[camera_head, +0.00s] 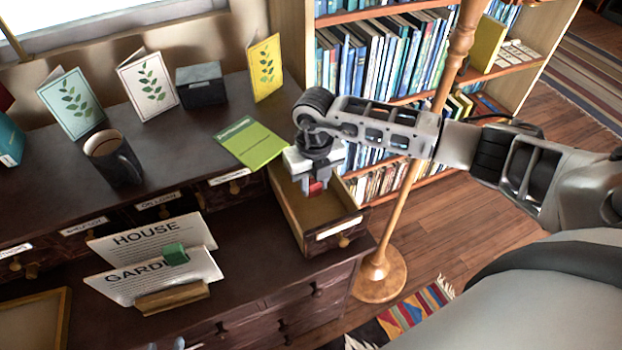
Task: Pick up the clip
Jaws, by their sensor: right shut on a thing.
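My right gripper (313,181) comes in from the right and points down into the open small drawer (341,232). It is shut on a small red thing (316,187), probably a clip, mostly hidden by the fingers. I cannot tell whether the red thing touches the drawer bottom. A green clip (175,254) sits on the white cards reading "HOUSE" (150,239) and "GARDEN" (155,277) in a wooden holder (172,298).
A green booklet (250,143) lies on the ledge just left of my right gripper. A dark mug (113,157), upright cards and a black box (200,85) stand further left. A wooden pole (415,140) stands behind my right arm, before the bookcase.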

